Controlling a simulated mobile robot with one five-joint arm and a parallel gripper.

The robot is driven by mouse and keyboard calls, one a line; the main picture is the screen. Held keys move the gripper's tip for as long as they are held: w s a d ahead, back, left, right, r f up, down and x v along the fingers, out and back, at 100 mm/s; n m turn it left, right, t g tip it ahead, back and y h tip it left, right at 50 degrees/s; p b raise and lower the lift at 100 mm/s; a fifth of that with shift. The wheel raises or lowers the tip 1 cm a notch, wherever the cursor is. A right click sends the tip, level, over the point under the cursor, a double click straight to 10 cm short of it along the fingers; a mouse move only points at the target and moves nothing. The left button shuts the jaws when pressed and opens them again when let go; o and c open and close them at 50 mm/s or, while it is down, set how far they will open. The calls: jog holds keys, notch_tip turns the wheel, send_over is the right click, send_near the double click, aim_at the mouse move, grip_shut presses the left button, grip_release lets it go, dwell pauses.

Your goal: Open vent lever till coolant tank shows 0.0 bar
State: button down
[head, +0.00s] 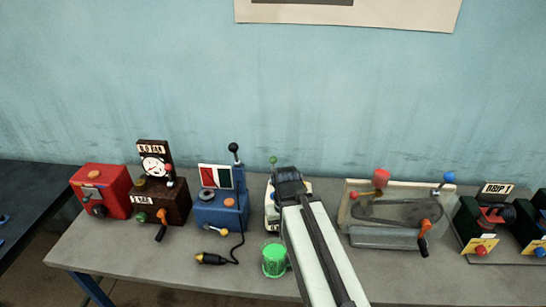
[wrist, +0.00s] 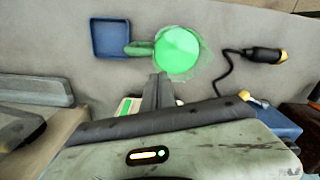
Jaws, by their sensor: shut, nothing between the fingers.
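A dark brown box (head: 174,206) at the left of the bench carries an upright sign (head: 152,149) with a round dial; its text seems to end in BAR, but the number is too small to read surely. A lower label (head: 142,198) is also hard to read. A small lever with an orange end (head: 161,231) and a green knob (head: 141,217) are on its front. I cannot tell which part is the vent lever. My gripper (wrist: 158,90) is shut and empty, over the bench near a green cup (wrist: 177,50), away from the brown box.
A red box (head: 101,192) and a blue box (head: 221,208) flank the brown one. A cable plug (head: 212,259) lies in front. The green cup also shows in the head view (head: 275,260). A blue tray (wrist: 110,57) is near it. A panel (head: 398,190) stands to the right.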

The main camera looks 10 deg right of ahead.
jog(key=shift+d, duration=0.1)
dwell(0.3)
jog(key=c, duration=1.8)
grip_release()
jog(key=shift+w, duration=0.1)
jog(key=o, duration=0.7)
jog(key=w+r+n+p, duration=0.4)
jog(key=w+r+p, duration=0.2)
jog(key=r+p, duration=0.2)
jog(key=shift+d+t, duration=0.2)
jog(key=shift+t, duration=0.1)
notch_tip(320, 180, up, 14)
jog(key=r+n+t+p, duration=0.1)
jog(key=n+t+p, duration=0.1)
jog(key=n+p, duration=1.15)
send_over(274, 157)
jog(key=s, duration=0.1)
jog(key=shift+m, duration=0.45)
jog(key=b+x, duration=0.2)
jog(key=x, duration=0.1)
jog(key=b+x, duration=0.2)
jog(key=b, duration=0.1)
jog(key=s+b+x, duration=0.1)
jog(key=b+x, duration=0.1)
jog(key=x, duration=0.1)
jog(key=shift+w+a+f+b, duration=0.1)
jog(key=shift+f+b, duration=0.2)
jog(key=shift+f, duration=0.15)
